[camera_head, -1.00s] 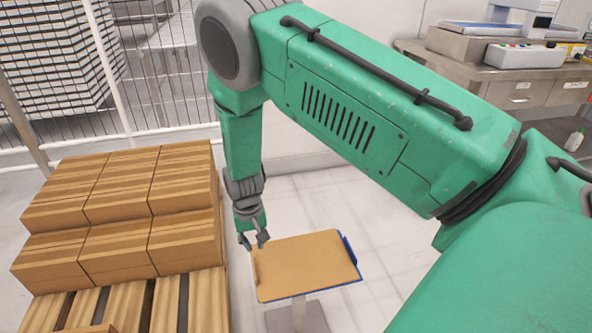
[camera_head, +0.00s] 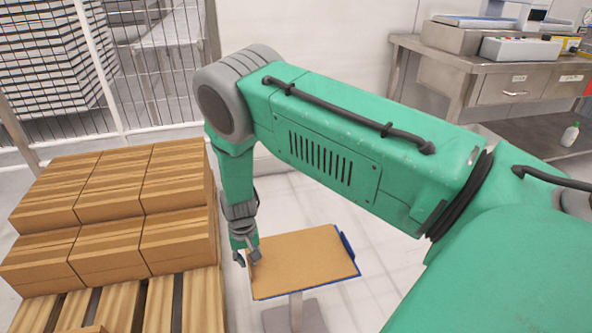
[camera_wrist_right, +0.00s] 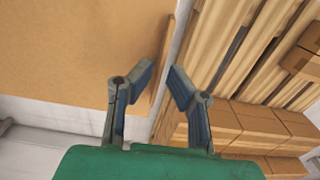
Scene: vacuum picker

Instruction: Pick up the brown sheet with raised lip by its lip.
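The brown sheet (camera_head: 308,262) lies flat on a blue-edged plate on a stand, and it fills the upper left of the right wrist view (camera_wrist_right: 70,60). Its raised lip (camera_wrist_right: 161,82) runs along the sheet's edge by the pallet. My right gripper (camera_head: 247,257) is at the sheet's left edge, pointing down. In the wrist view its two fingers (camera_wrist_right: 160,73) are apart, with the lip showing in the gap between them. I cannot tell whether either finger touches the lip. My left gripper is not in view.
Stacked brown boxes (camera_head: 115,215) stand on a wooden pallet (camera_head: 190,302) close to the left of the gripper. A blue bracket (camera_head: 348,246) rises at the plate's right edge. A metal workbench (camera_head: 510,90) stands at the back right. A wire fence is behind the boxes.

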